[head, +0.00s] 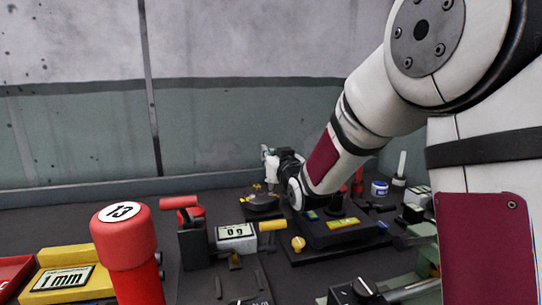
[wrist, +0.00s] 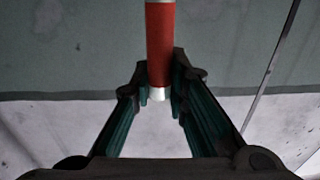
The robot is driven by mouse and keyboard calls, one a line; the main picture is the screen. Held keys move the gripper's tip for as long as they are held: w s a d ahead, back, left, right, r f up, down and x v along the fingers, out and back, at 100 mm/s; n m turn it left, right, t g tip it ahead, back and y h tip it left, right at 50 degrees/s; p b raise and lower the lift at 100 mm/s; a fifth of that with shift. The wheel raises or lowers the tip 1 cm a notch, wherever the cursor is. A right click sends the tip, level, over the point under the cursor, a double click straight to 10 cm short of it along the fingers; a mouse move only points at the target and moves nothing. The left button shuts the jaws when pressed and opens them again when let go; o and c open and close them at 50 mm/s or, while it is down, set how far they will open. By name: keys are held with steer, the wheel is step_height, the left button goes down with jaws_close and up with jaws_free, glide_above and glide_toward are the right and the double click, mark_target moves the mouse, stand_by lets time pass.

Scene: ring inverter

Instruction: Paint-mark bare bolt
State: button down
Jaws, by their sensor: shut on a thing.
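My gripper (wrist: 160,92) is shut on a red cylindrical marker (wrist: 160,40) with a pale silver band at its end. In the wrist view the marker points up out of the picture between the two fingertips. In the head view my gripper (head: 272,168) is small and far off, above the back of the bench, near a dark round fixture (head: 262,202) with small brass-coloured parts. The marker is not clear in that view. I cannot pick out which bolt is bare; the bolts are too small to tell.
A display reading 0 g (head: 236,232) and a black unit with a yellow label (head: 340,228) crowd the middle. A blue-and-white jar (head: 379,188) stands at back right.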

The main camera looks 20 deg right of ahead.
stand_by(0.3)
steer(key=shift+r+p, duration=1.15)
steer(key=shift+r, duration=1.4)
